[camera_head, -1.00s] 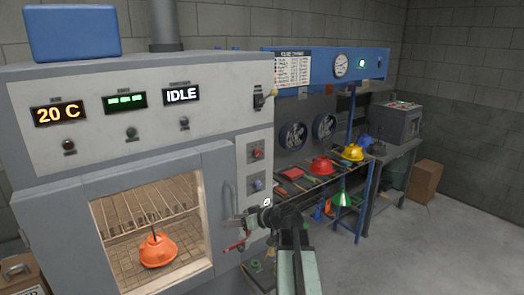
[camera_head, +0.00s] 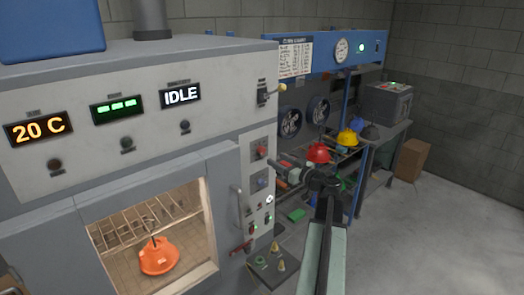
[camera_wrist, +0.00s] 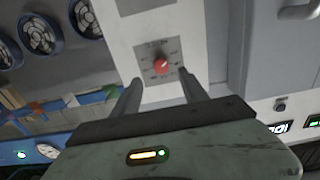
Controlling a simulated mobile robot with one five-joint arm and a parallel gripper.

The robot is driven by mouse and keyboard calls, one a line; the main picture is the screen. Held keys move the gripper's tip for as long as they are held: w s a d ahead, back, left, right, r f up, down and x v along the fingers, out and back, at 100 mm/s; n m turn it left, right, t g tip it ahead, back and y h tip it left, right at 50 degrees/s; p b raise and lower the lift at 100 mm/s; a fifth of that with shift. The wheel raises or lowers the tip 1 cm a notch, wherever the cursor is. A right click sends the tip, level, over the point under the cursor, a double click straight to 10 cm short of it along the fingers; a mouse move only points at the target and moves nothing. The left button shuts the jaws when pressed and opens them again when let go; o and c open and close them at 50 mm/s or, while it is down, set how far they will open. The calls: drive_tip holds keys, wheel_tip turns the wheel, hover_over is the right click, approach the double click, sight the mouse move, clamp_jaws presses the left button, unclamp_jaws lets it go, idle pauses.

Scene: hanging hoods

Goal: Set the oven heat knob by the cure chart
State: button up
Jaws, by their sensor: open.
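Which is for heat I cannot tell. In the wrist view the red knob (camera_wrist: 161,65) lies just beyond and between my open fingertips, apart from them, with small unreadable marks around it. My gripper (camera_head: 283,167) is empty and points at this panel. The oven displays read 20 C (camera_head: 39,130), green dashes (camera_head: 117,107) and IDLE (camera_head: 180,95).
An orange hood (camera_head: 158,256) hangs inside the oven behind its window. A door handle (camera_head: 236,213) stands out left of the knobs. A switch lever (camera_head: 268,93) juts out above them. A bench with red (camera_head: 318,152) and yellow (camera_head: 347,138) hoods is behind my arm.

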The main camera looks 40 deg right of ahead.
sight(263, 152)
drive_tip(key=w, duration=0.7)
drive_tip(key=shift+w+d, duration=0.15)
drive_tip(key=shift+w, duration=0.25)
clamp_jaws()
drive_tip(key=shift+s+a, duration=0.15)
drive_tip(key=shift+a, duration=0.15)
drive_tip(key=shift+d, duration=0.25)
